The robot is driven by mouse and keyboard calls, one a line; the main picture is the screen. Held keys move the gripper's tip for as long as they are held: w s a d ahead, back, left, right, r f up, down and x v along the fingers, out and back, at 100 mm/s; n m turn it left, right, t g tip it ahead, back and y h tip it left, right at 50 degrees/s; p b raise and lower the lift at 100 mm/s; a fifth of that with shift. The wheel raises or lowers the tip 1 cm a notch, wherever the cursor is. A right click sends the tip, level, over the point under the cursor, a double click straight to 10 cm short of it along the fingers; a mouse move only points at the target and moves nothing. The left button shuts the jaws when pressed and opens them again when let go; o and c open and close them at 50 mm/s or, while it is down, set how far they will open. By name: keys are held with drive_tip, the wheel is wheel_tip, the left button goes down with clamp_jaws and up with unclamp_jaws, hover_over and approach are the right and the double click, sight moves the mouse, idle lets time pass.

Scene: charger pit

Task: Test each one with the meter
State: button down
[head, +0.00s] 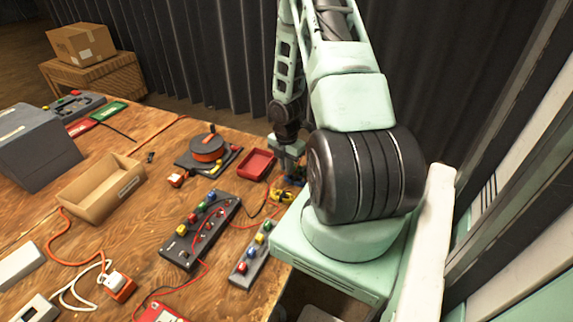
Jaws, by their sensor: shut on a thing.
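My gripper (288,163) points down at the table's right side, partly hidden behind my arm. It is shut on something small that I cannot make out. A small yellow and dark thing (280,195) lies just below it, with red wire near it. A black rack (178,258) holds several coloured knobs or cells in a row. A second, narrower grey rack (240,281) beside it holds a similar row. A red box (160,313) with a white label, cut by the bottom edge, has red wire running from it. I cannot tell which thing is the meter.
An orange reel (207,149) on a dark base and a red tray (257,166) stand near my gripper. An open cardboard box (96,193), a grey case (38,150) and white cables crowd the left.

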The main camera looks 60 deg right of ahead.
drive_tip(key=shift+f, duration=0.3)
idle(0.6)
drive_tip(key=c, duration=1)
unclamp_jaws()
drive_tip(key=shift+r, duration=0.15)
wheel_tip(320, 180, up, 7)
drive_tip(key=p, duration=0.7)
drive_tip(key=shift+r, duration=0.2)
drive_tip(key=shift+f, duration=0.1)
